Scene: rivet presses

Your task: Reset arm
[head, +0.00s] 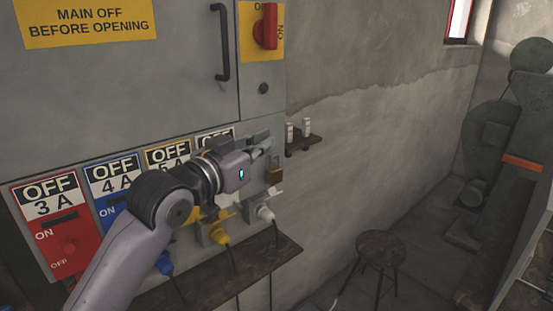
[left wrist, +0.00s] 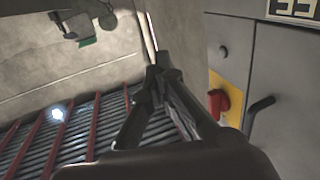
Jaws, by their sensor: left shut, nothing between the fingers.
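My left arm reaches in from the lower left in the head view, in front of the grey electrical cabinet (head: 180,80). Its gripper (head: 263,149) is in front of the right-hand part of the switch row and hides part of it. In the left wrist view the fingers (left wrist: 160,64) are together and hold nothing. The red rotary switch (head: 267,27) is on a yellow plate at the upper right of the cabinet; it also shows in the left wrist view (left wrist: 218,103). My right gripper is not in view.
Red (head: 65,232) and blue (head: 113,188) switch panels are at the left. Blue, yellow (head: 221,236) and white (head: 265,212) plugs sit below, above a dark ledge (head: 225,272). A small wall shelf (head: 305,142) is right of the cabinet. A stool (head: 380,250) and machine (head: 505,150) stand further right.

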